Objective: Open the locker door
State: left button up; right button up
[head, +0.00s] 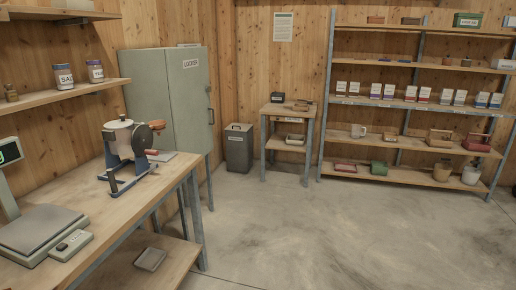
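A dark handle (211,109) sits at the door's right edge. The door looks shut. The workbench hides the lower left of the locker. Neither of my grippers shows in the head view.
A grey bin (239,148) and a small table (291,113) stand right of the locker. Shelving (424,106) lines the right. The concrete floor (330,235) is clear.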

aim_at(188, 70)
jog(key=i+l+z, duration=0.2)
jog(key=i, duration=1.15)
jog(key=i+j+z, duration=0.2)
jog(key=i, duration=1.15)
